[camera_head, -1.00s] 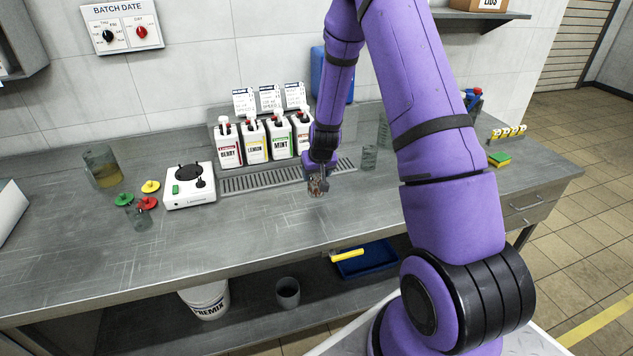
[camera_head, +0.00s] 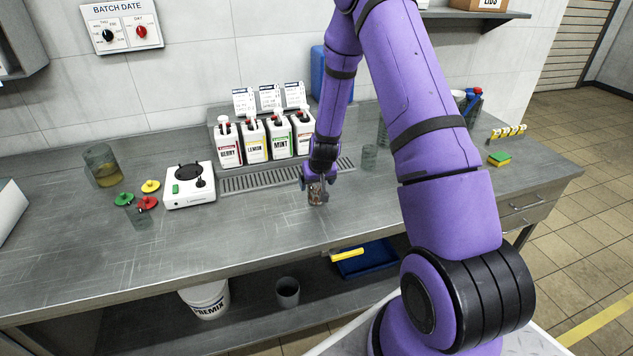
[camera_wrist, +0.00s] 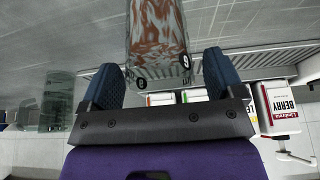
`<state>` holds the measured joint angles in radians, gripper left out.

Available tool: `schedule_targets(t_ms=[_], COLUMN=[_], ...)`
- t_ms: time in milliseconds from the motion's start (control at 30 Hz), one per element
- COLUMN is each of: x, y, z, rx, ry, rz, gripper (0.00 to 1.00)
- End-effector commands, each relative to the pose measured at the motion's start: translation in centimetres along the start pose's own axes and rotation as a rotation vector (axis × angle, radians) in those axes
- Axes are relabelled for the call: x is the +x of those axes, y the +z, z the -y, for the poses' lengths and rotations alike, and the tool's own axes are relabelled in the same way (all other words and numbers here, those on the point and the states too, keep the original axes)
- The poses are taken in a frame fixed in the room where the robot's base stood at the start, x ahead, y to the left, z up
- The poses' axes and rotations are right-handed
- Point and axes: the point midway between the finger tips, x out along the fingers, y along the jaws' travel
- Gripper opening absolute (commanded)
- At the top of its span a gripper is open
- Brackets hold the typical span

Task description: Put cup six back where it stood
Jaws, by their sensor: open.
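Cup six (camera_head: 317,194) is a clear cup with brown and pale streaked contents. It is at the middle of the steel counter, just left of my arm. In the wrist view the cup (camera_wrist: 158,40) shows a "6" near its rim. My gripper (camera_head: 315,182) is at the cup, and in the wrist view its fingers (camera_wrist: 163,78) stand apart on either side of it, with gaps visible. The cup appears upright on the counter; its base contact is too small to tell.
The drip grate (camera_head: 250,183) and labelled bottles (camera_head: 255,142) are behind. A white hotplate (camera_head: 189,186), coloured lids (camera_head: 147,202) and a jug (camera_head: 102,166) are left. The front counter is clear.

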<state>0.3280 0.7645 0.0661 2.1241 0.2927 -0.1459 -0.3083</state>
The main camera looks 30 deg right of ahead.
Motion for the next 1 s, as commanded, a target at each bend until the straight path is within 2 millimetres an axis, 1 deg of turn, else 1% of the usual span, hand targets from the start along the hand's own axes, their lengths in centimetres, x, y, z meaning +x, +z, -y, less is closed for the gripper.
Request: schedule_targets(t_ms=[167, 267, 367, 700, 900, 1000], x=[-0.3, -1.2, -2.6, -8.5, -11.0, -11.7], y=[-0.1, -0.2, -0.2, -0.2, -0.1, -0.1], z=[0.0, 0.0, 0.0, 0.0, 0.0, 0.0], rx=[0.0, 0.0, -0.001, -0.001, -0.001, -0.001], ry=[0.0, 0.0, 0.0, 0.0, 0.0, 0.0], rz=[-0.001, -0.003, -0.003, -0.003, -0.002, -0.002], gripper=[0.87, 0.87, 0.87, 0.87, 0.87, 0.87])
